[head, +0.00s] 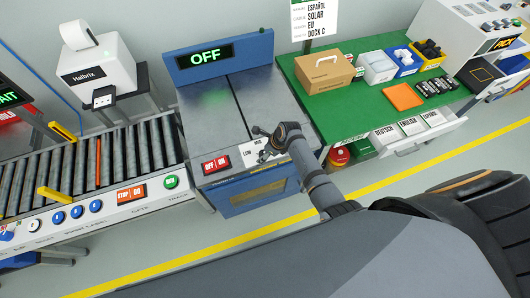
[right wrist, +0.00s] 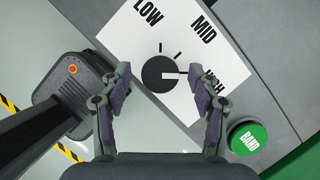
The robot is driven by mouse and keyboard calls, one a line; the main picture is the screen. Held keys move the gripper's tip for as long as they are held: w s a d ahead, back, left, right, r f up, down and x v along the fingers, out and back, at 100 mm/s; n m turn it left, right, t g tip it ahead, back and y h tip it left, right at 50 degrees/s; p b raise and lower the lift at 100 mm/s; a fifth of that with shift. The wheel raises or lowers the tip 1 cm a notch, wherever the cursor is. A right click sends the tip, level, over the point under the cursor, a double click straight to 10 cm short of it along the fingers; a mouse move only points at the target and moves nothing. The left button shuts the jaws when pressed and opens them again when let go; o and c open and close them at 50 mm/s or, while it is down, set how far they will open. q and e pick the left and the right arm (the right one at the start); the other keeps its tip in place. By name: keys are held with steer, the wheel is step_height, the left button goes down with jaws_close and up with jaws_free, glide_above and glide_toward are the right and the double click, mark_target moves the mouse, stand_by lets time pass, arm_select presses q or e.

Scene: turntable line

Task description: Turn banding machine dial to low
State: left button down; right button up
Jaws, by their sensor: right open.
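The banding machine (head: 220,110) has a grey top and an OFF display (head: 205,57) behind it. Its round black dial (right wrist: 160,74) sits on a white plate marked LOW, MID and HIGH in the right wrist view. The white pointer line on the dial points right, toward HIGH. My right gripper (right wrist: 168,82) is open, with one finger on each side of the dial and visible gaps between. Whether the fingertips are at the dial's height is hard to tell. My left gripper is not in view.
A green BAND button (right wrist: 247,140) lies close to the right finger. Red OFF and ON buttons (head: 216,163) are left of the dial plate. A roller conveyor (head: 90,165) stands left; a green table (head: 370,105) with boxes stands right.

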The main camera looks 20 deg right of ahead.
steer(key=shift+c, duration=0.3)
steer(key=c, duration=1.1)
